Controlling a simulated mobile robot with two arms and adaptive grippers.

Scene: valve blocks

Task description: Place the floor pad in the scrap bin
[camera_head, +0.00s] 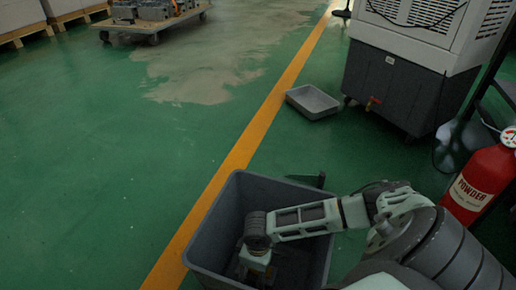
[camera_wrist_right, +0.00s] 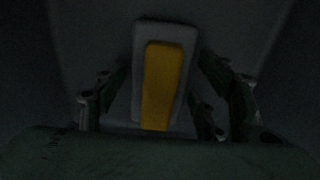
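The scrap bin (camera_head: 203,236) is a deep grey open-top container at the bottom centre of the head view. My right arm reaches over its right rim and down inside. My right gripper (camera_wrist_right: 165,95) is low in the bin, with its fingers spread. Between the fingers, the dark right wrist view shows a grey-rimmed block with a yellow middle, apparently the floor pad (camera_wrist_right: 163,85). Narrow dark gaps seem to separate it from the fingers on both sides. In the head view the pad cannot be made out. My left gripper is out of view.
A shallow grey tray (camera_head: 313,102) lies on the green floor beyond the bin. A large cooler unit (camera_head: 394,86) stands behind it, and a red fire extinguisher (camera_head: 480,183) is at the right. A loaded cart (camera_head: 153,25) is far left.

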